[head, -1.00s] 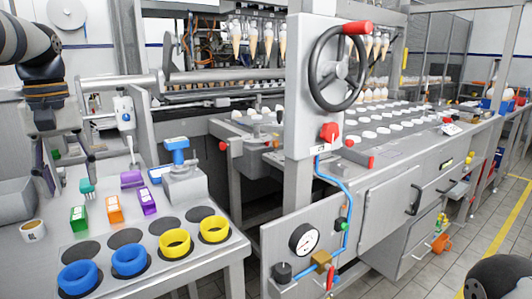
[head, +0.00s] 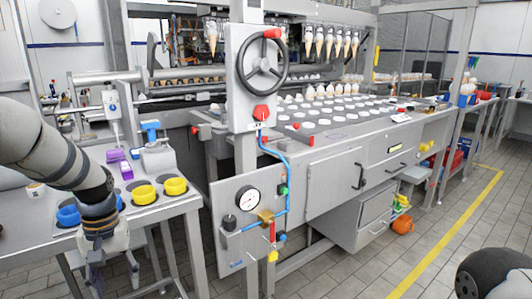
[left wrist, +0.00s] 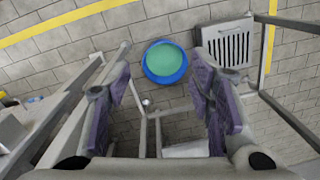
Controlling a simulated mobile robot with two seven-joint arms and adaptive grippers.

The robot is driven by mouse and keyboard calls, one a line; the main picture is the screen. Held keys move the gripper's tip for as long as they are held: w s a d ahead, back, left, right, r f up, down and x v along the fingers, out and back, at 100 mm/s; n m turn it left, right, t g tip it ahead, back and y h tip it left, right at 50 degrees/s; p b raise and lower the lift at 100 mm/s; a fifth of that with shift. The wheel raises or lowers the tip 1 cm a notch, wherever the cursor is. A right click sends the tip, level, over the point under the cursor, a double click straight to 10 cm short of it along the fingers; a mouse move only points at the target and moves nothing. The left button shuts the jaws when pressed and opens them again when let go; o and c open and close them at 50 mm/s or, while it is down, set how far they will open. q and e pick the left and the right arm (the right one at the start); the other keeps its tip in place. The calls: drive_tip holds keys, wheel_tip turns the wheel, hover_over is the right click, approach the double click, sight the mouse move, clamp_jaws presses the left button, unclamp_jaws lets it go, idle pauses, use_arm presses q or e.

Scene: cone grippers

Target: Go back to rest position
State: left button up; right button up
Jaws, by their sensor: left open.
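My left gripper (left wrist: 160,105) is open and empty in the left wrist view, its two purple-grey fingers spread wide above the tiled floor. In the head view my left arm reaches in from the left and its wrist hangs in front of the side table's front edge. The fingers cannot be made out there. My right gripper is not in view; only a dark rounded part, probably of my right arm, shows at the bottom right corner.
The side table (head: 160,211) holds yellow rings (head: 144,195) and a blue ring (head: 68,216) partly behind my arm. The cone machine's steering wheel (head: 263,64) and gauge panel (head: 222,205) stand right of it. A blue-green round thing (left wrist: 165,60) is on the floor. Open floor lies right.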

use_arm(q)
drive_tip(key=s+d+f+m, duration=0.1)
drive_tip(key=s+d+f, duration=0.2)
drive_tip(key=s+f, duration=0.35)
drive_tip(key=s+d+f+m+g, duration=0.1)
drive_tip(key=s+d+f, duration=0.2)
drive_tip(key=s+f, duration=0.4)
drive_tip(key=s+d+f+m, duration=0.1)
drive_tip(key=s+d+f, duration=0.2)
drive_tip(key=s+f, duration=0.4)
drive_tip(key=s+d+r+m, duration=0.2)
drive_tip(key=s+d, duration=0.1)
drive_tip(key=s, duration=1.7)
drive_tip(key=shift+d+r+g+p, duration=0.2)
drive_tip(key=shift+g+p, duration=0.1)
drive_tip(key=shift+g, duration=0.1)
drive_tip(key=shift+s, duration=0.1)
